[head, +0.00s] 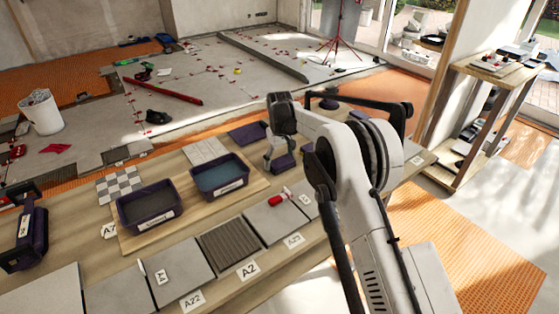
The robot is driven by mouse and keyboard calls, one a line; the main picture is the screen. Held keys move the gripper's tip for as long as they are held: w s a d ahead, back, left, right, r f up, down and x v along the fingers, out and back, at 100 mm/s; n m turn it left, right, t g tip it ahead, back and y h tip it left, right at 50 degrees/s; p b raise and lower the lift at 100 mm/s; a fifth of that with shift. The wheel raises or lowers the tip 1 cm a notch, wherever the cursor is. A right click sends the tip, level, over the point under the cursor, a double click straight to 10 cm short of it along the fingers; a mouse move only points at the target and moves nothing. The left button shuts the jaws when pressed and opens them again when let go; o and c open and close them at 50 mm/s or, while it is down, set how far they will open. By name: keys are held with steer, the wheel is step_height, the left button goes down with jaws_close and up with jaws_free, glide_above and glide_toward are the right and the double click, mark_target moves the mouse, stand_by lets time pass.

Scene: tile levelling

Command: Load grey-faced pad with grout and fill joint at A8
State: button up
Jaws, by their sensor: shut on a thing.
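My gripper (275,157) is over the far part of the workbench, right of the tubs. Its fingers are closed at a small dark purple piece (284,163), which looks like a pad; its face is hidden, so I cannot tell its colour. Two dark purple tubs stand on a wooden board: the left one (150,214) holds dark grey matter, the right one (219,185) blue-grey matter. Their labels are too small to read surely. Grey tiles line the bench's front, with tags such as A2 (248,270) and A22 (192,299). I cannot make out an A8 tag.
A ribbed dark tile (229,246) lies among the front tiles. A purple caddy (30,237) stands at left.

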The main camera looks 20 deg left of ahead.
mark_target(280, 159)
steer(key=o, duration=1.3)
steer(key=shift+c, duration=0.2)
steer(key=shift+r, duration=0.1)
step_height(280, 159, up, 12)
steer(key=s+d+r+m+t, duration=0.1)
steer(key=s+d+r+m, duration=0.1)
steer(key=d+r, duration=1.1)
steer(key=s+d+r+m+t+y, duration=0.1)
steer(key=s+d+r+m, duration=0.1)
steer(key=s+d+r, duration=0.45)
steer(key=s+d+r+m+t, duration=0.1)
steer(key=s+d+r, duration=0.15)
steer(key=d, duration=0.65)
steer(key=s+d+m+t, duration=0.2)
steer(key=s+d+m, duration=0.1)
steer(key=s+d, duration=1.05)
steer(key=s+d+f+m, duration=0.1)
steer(key=s+d+f, duration=0.1)
steer(key=s, duration=0.3)
steer(key=s+d+f+m+t, duration=0.1)
steer(key=s+d+f, duration=0.1)
steer(key=s, duration=0.4)
steer(key=s+d+f+m+t+h, duration=0.1)
steer(key=s+d+f, duration=0.1)
steer(key=s+f, duration=0.2)
steer(key=shift+s+d+f, duration=0.3)
steer(key=shift+s, duration=0.7)
